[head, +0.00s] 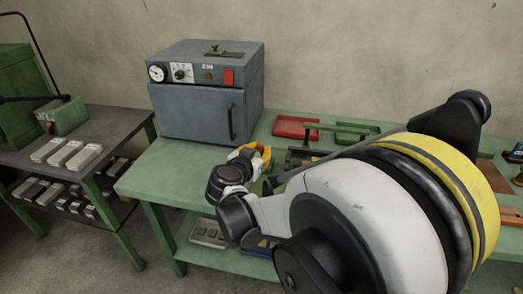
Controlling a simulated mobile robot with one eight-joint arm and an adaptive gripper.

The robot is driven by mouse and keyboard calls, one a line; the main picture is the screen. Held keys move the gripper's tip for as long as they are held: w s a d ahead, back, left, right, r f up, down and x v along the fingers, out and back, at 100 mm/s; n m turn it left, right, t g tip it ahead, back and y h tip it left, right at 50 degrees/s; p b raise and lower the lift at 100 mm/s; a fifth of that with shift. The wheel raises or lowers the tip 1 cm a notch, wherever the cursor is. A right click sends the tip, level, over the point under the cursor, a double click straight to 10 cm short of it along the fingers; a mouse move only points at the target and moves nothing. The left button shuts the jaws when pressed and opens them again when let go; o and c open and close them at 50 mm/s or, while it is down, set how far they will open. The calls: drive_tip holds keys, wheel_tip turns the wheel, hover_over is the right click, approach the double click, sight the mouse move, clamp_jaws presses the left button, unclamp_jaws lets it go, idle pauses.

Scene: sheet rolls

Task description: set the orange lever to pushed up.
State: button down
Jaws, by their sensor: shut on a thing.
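My gripper (264,157), with its yellow-orange part showing, is over the left part of the green bench, in front of and to the right of the grey oven's lower corner. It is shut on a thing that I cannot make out. My white and black wrist hides part of it. I cannot pick out the orange lever for certain. A dark machine (298,157), perhaps the sheet rolls, stands just right of my gripper. My large arm link covers much of it.
The grey oven (190,112) stands at the bench's back left. A red tray (295,127) and a green tray (352,132) lie behind the machine. The green bench (165,170) is bare at its left end. A darker table (112,122) with metal blocks stands at left.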

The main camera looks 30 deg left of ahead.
idle(0.3)
drive_tip(key=c, duration=1.4)
unclamp_jaws()
drive_tip(key=shift+f, duration=0.1)
drive_tip(key=shift+o, duration=0.2)
drive_tip(key=v, duration=1.2)
